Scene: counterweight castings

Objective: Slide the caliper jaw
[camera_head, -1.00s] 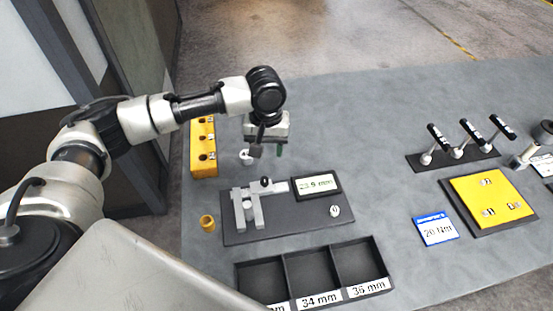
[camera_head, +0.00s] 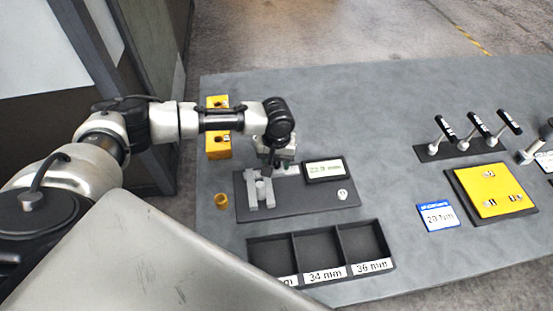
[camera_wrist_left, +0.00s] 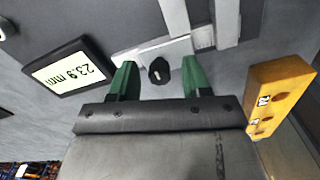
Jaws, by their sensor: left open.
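The caliper (camera_head: 258,190) lies on a dark grey base plate (camera_head: 310,203), its pale jaws pointing toward the front. The caliper's black knob (camera_wrist_left: 159,71) shows in the left wrist view between the green fingertips of my left gripper (camera_wrist_left: 157,80). The fingers are open, with a gap on both sides of the knob. In the head view my left gripper (camera_head: 277,167) is over the caliper's back edge and hides the knob. My right gripper is not in view.
A tray with labelled compartments (camera_head: 297,233) is in front of the base. A brass cylinder (camera_head: 221,201) stands left of it. A yellow block (camera_head: 217,147) is behind left. A blue card (camera_head: 437,216), yellow plate (camera_head: 490,190) and several black-handled levers (camera_head: 478,125) are at right.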

